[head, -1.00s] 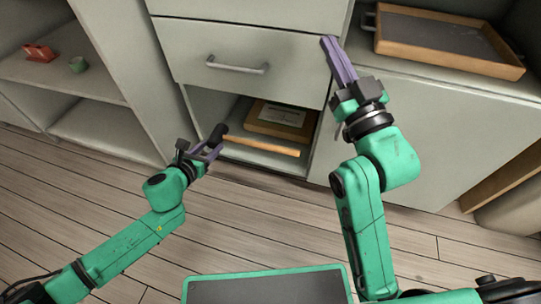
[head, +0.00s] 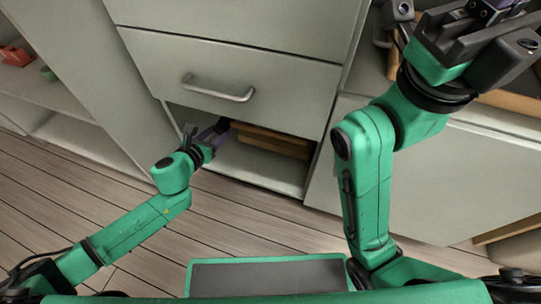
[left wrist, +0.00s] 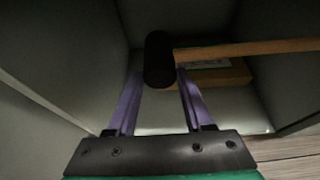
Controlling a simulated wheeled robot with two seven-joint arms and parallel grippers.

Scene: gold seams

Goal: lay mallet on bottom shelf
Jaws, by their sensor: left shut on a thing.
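The mallet has a black head (left wrist: 158,60) and a wooden handle (left wrist: 255,47) that runs to the right in the left wrist view. My left gripper (head: 217,131) reaches into the opening under the drawer. Its purple fingers, also in the left wrist view (left wrist: 164,88), are shut on the mallet at its head. The mallet appears above the pale bottom shelf (head: 252,170); I cannot tell whether it touches. In the head view the mallet is mostly hidden. My right gripper (head: 491,10) is high at the right, its fingertips cut off by the frame.
A wooden box (left wrist: 225,75) lies further back on the bottom shelf, behind the handle. A closed drawer with a handle (head: 218,90) is above the opening. The shelf's front part is clear. A side shelf at left holds a red thing (head: 15,57) and a green cup (head: 48,74).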

